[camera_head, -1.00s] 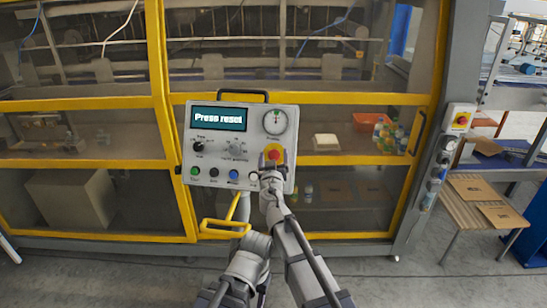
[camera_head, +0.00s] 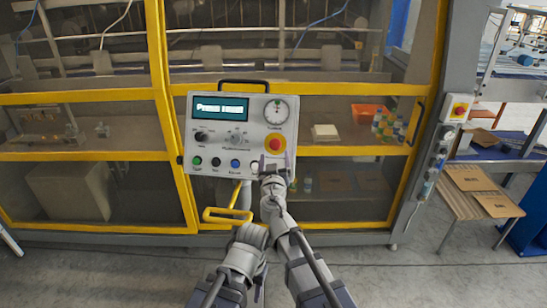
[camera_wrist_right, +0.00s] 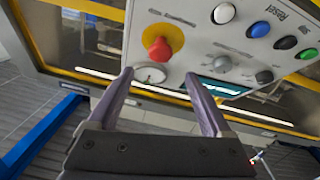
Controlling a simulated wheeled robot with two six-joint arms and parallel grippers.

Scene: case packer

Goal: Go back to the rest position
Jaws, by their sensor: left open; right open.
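The grey control panel (camera_head: 238,172) stands on a post in front of the yellow-framed machine. Its blue screen (camera_head: 220,107) carries white text that is hard to read now. A red mushroom button (camera_head: 276,144) on yellow sits at its lower right, above a row of small buttons. My right gripper (camera_head: 274,163) is open and empty just below the red button. In the right wrist view its fingers (camera_wrist_right: 158,76) are spread, with the red button (camera_wrist_right: 158,48) beyond them and nothing between them. My left gripper (camera_head: 259,288) is low at the bottom centre, mostly hidden by my arms.
A yellow bracket (camera_head: 227,215) sticks out below the panel. The machine's yellow-framed doors (camera_head: 85,156) stand close behind. A wooden table (camera_head: 472,206) with flat cardboard pieces is at the right. The grey floor at lower left and right is clear.

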